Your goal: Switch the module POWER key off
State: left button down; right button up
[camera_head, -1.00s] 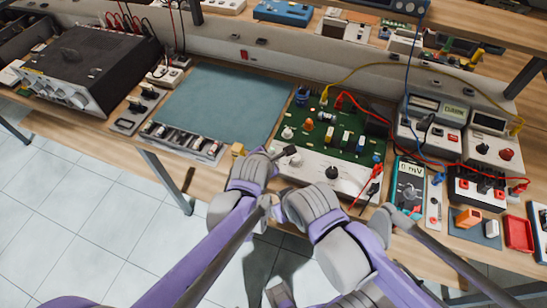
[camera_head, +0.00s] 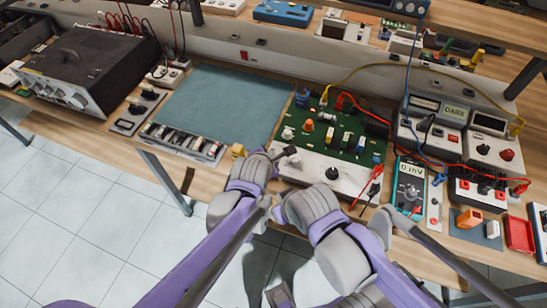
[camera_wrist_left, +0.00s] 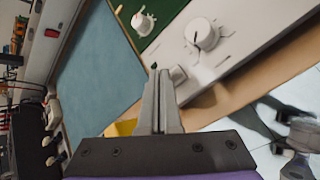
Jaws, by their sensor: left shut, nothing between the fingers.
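The module is a green circuit board (camera_head: 345,140) with a pale front panel (camera_head: 310,168) and a dark knob (camera_head: 332,172). In the left wrist view the panel (camera_wrist_left: 235,35) carries a white round knob (camera_wrist_left: 203,34). A small pale block, seemingly the POWER key (camera_wrist_left: 180,73), sits at the panel's corner. My left gripper (camera_head: 290,151) is shut and empty at the panel's left end. In the wrist view its fingertips (camera_wrist_left: 154,70) are just beside the key; I cannot tell whether they touch. Lettering on the key is not readable.
A blue-green mat (camera_head: 222,105) lies left of the module, with a small yellow block (camera_head: 238,149) at its corner. A teal multimeter (camera_head: 409,187), red and black probes and loose cables crowd the right side. The bench's front edge is close below the panel.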

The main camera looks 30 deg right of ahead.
pick_arm(q)
notch_tip(320, 180, up, 6)
jog(key=p, duration=0.3)
pick_arm(e)
jog(key=r, duration=0.2)
jog(key=w+r, duration=0.1)
jog(key=r, duration=0.1)
jog(key=shift+w, duration=0.15)
